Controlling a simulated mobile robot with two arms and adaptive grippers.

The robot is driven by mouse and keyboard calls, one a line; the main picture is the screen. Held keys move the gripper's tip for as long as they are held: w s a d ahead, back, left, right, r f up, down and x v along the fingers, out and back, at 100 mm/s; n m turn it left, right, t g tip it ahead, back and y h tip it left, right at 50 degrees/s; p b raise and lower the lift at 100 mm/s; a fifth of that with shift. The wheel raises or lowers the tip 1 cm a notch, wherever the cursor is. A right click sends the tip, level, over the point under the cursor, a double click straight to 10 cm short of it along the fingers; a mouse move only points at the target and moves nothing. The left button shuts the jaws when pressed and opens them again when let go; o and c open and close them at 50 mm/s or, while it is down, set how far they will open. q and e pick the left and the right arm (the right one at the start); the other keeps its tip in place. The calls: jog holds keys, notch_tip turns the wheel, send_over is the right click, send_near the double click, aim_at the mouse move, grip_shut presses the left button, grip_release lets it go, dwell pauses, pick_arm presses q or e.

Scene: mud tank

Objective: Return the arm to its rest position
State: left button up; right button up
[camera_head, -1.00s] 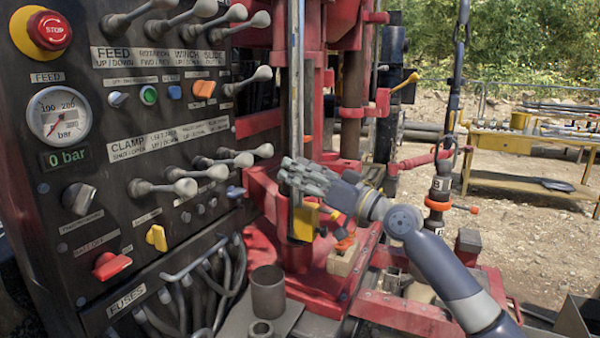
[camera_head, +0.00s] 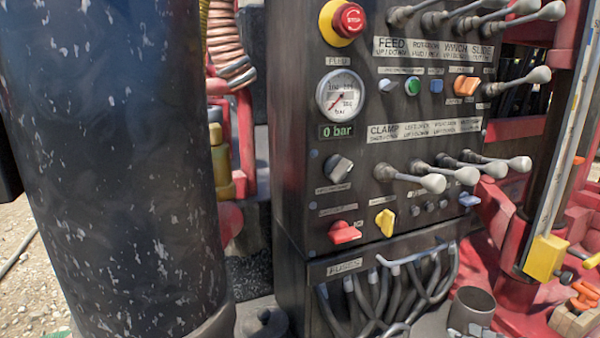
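Only the grey tips of what looks like my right gripper (camera_head: 470,333) show at the bottom edge, just below a metal cup (camera_head: 473,306). The rest of the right arm is out of the frame. Whether the fingers are open or shut cannot be told, and I see nothing held. My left gripper and arm are not in view.
A dark control panel (camera_head: 300,200) with rows of levers (camera_head: 430,182) and a red stop button (camera_head: 350,20) fills the middle. Cables (camera_head: 370,300) hang below it. A large dark cylinder (camera_head: 110,160) stands close on the left. Red rig parts (camera_head: 515,130) stand at right.

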jog(key=s+a+f+g, duration=0.1)
jog(key=s+a+f, duration=0.2)
jog(key=s+f, duration=0.1)
jog(key=s+a+f+g+h, duration=0.1)
jog(key=s+a+f+g, duration=0.1)
jog(key=f, duration=0.3)
jog(key=s+a+f+g, duration=0.1)
jog(key=s+a+f, duration=0.2)
jog(key=s+f, duration=0.2)
jog(key=shift+s+a+n+g, duration=0.3)
jog(key=shift+a, duration=0.05)
jog(key=s+a+f+g+h, duration=0.2)
jog(key=s, duration=0.5)
jog(key=s+a+f+g+h, duration=0.1)
jog(key=s+a+f+g, duration=0.15)
jog(key=s, duration=0.35)
notch_tip(320, 180, down, 25)
jog(key=s, duration=0.2)
jog(key=s+d+f+g, duration=0.2)
jog(key=s+d+f, duration=0.1)
jog(key=s+f, duration=1.3)
jog(key=shift+s+p, duration=0.35)
jog(key=shift+s, duration=0.15)
jog(key=shift+f, duration=0.1)
